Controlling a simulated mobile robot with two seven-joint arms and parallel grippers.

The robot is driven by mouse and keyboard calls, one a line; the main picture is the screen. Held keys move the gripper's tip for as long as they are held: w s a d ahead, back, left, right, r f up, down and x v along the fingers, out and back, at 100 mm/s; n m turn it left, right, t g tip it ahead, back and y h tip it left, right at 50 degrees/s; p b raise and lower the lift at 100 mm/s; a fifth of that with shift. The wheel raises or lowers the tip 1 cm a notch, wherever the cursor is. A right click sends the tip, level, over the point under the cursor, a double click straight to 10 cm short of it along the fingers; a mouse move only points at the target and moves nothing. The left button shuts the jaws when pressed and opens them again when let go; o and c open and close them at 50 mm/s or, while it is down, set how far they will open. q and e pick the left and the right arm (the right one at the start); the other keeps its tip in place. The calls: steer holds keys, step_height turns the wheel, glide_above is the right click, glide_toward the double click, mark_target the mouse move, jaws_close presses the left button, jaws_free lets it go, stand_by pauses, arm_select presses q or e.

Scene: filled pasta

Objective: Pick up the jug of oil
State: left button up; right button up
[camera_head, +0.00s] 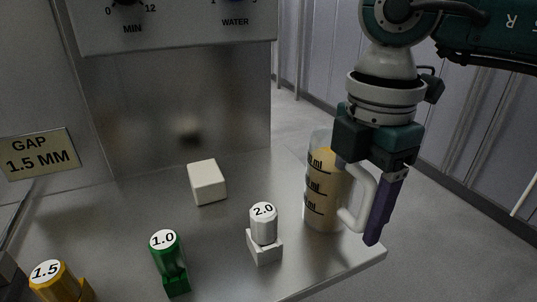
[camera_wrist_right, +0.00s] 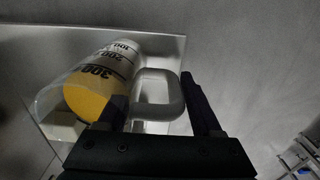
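The jug of oil (camera_head: 322,190) is a clear measuring jug with printed marks and yellow oil, upright near the right edge of the metal worktop. Its pale handle (camera_head: 361,205) faces right. In the wrist view the jug (camera_wrist_right: 97,85) lies left of the fingers, with the handle (camera_wrist_right: 158,93) between them. My right gripper (camera_head: 368,215) points down at the handle, one purple finger outside it; the other finger is mostly hidden in the head view. The fingers (camera_wrist_right: 157,100) are wide apart and look open around the handle.
Left of the jug stand a grey-white 2.0 piece (camera_head: 264,228), a green 1.0 piece (camera_head: 168,262) and a yellow 1.5 piece (camera_head: 55,282). A white block (camera_head: 207,183) lies behind them. A machine panel (camera_head: 175,25) rises at the back. The worktop ends just right of the jug.

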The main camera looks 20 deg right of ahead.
jaws_close()
stand_by(0.3)
stand_by(0.4)
